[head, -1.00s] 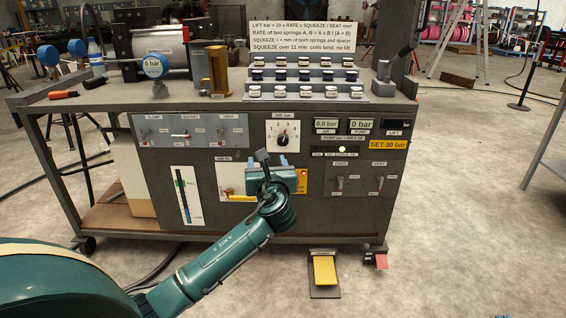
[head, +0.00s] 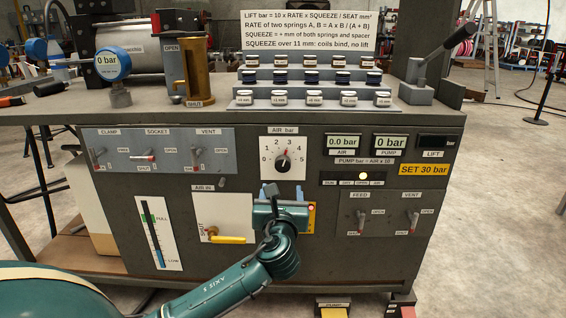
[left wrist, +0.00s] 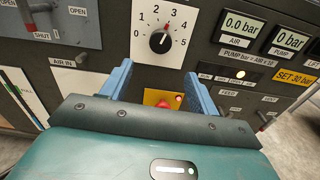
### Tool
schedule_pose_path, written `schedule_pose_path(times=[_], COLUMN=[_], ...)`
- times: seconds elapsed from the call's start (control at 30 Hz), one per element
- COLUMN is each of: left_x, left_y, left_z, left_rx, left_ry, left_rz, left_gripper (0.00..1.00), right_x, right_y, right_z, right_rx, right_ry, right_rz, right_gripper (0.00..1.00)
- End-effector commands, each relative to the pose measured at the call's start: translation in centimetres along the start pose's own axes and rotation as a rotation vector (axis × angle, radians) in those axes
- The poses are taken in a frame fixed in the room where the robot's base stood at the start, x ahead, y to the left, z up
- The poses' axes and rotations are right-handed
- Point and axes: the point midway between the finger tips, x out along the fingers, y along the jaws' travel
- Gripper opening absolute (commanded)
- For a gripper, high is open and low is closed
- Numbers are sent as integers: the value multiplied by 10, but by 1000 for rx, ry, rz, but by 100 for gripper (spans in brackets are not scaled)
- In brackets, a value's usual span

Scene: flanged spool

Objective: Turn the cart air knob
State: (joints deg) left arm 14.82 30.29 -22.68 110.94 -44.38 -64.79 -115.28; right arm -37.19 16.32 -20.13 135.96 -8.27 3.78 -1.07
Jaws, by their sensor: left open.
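The air knob (head: 283,163) is a black round knob on a white dial plate marked 0 to 5, labelled AIR bar, on the cart's front panel. It also shows in the left wrist view (left wrist: 160,41), its white mark pointing up and right, near 3. My left gripper (head: 283,192) has two blue fingers pointing up, below the dial plate in the head view. In the left wrist view its fingers (left wrist: 158,75) are spread apart with nothing between them, and the knob is beyond them, apart. My right gripper is not in view.
The cart's panel has switches (head: 97,158) to the left, pressure displays (head: 343,142) to the right and a yellow-handled valve (head: 228,239) lower left. A red button on a yellow plate (left wrist: 163,100) lies behind my fingers. The cart top (head: 420,112) carries gauges and spring rows.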

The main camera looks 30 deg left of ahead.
Motion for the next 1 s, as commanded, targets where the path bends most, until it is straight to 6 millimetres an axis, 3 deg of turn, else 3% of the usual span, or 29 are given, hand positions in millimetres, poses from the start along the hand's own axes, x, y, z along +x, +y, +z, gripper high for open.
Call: schedule_pose_path(times=[0.17, 0.7, 1.0], left_x=[13, 115, 132], left_y=[0, 0, 0], left_z=[-2, -3, 0], left_rx=[1, -2, 0], left_ry=[-2, -1, 0], left_rz=[1, 1, 0], left_gripper=[60, 60, 60], right_x=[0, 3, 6], right_y=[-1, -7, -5], right_z=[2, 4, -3], right_rx=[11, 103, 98], right_ry=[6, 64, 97], right_rz=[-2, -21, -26], right_gripper=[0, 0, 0])
